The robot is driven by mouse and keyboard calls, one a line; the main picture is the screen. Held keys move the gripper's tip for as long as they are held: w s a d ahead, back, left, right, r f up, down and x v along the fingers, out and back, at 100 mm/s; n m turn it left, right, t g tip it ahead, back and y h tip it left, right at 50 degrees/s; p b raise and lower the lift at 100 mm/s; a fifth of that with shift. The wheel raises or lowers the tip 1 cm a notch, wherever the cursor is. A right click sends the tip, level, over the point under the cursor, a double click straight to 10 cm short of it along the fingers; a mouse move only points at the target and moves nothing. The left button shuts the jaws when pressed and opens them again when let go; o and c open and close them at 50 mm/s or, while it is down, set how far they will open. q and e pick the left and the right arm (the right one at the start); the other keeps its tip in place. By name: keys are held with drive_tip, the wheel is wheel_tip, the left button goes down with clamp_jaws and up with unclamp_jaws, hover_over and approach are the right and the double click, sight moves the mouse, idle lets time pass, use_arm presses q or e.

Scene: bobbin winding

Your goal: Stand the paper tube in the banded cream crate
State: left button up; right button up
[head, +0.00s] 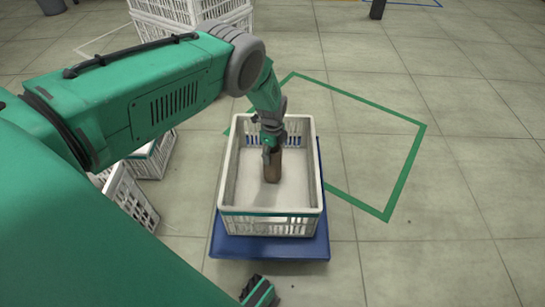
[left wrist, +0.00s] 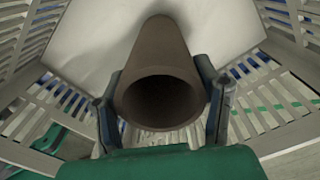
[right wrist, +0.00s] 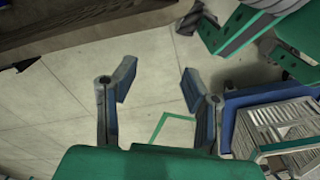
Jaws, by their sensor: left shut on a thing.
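A brown paper tube (head: 273,166) is upright inside a cream crate (head: 270,226) that has a green band near its rim. My left gripper (head: 272,140) is shut on the tube near its top and reaches down into the crate. In the left wrist view the tube (left wrist: 160,75) shows its hollow open end between the two fingers, with the pale crate floor (left wrist: 90,40) beyond. I cannot tell whether its lower end touches the floor. My right gripper (right wrist: 158,95) is open and empty in the right wrist view, away from the crate (right wrist: 285,125).
The crate stands on a blue base (head: 270,250). Stacked white crates (head: 190,15) stand at the back, and more white crates (head: 130,190) lie tilted at the left. A green outline (head: 407,170) marks the floor to the right, which is clear.

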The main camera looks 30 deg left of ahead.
use_arm(q)
drive_tip(key=shift+f, duration=0.45)
drive_tip(key=shift+r, duration=0.15)
drive_tip(key=o, duration=1.5)
